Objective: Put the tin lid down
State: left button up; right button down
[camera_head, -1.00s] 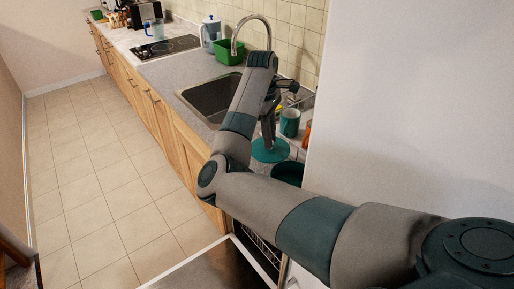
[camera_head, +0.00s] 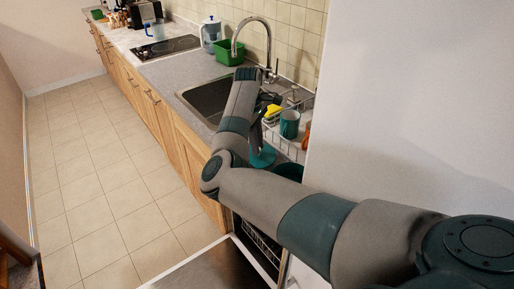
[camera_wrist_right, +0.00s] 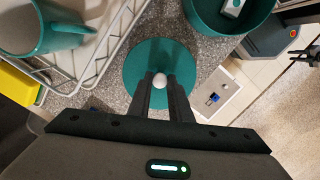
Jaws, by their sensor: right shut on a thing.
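The tin lid is a round teal disc (camera_wrist_right: 150,60) with a pale knob (camera_wrist_right: 160,81). My right gripper (camera_wrist_right: 160,88) is shut on the knob in the right wrist view. In the head view the lid (camera_head: 262,157) shows partly, below my right gripper (camera_head: 256,143); my arm hides the rest. The lid is over the speckled grey counter, and I cannot tell whether it touches it. The open teal tin (camera_wrist_right: 222,14) is beside the lid, with a small pale object inside; it also shows in the head view (camera_head: 290,171).
A wire dish rack (camera_wrist_right: 110,52) with a teal mug (camera_wrist_right: 40,25) and a yellow thing (camera_wrist_right: 18,82) is close to the lid's left in the wrist view. The sink (camera_head: 205,98) and tap (camera_head: 236,40) are beyond.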

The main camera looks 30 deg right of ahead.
jog(key=shift+f+p, duration=0.3)
jog(key=shift+f, duration=0.85)
jog(key=c, duration=1.6)
grip_release()
jog(key=shift+f, duration=0.1)
jog(key=shift+w+r, duration=0.1)
jog(key=shift+r, duration=0.45)
jog(key=r+b, duration=0.1)
jog(key=r, duration=0.2)
jog(key=r+b, duration=0.1)
jog(key=r, duration=0.3)
jog(key=w+r+b, duration=0.1)
jog(key=r, duration=0.3)
jog(key=shift+a+b, duration=0.3)
jog(key=shift+a, duration=0.1)
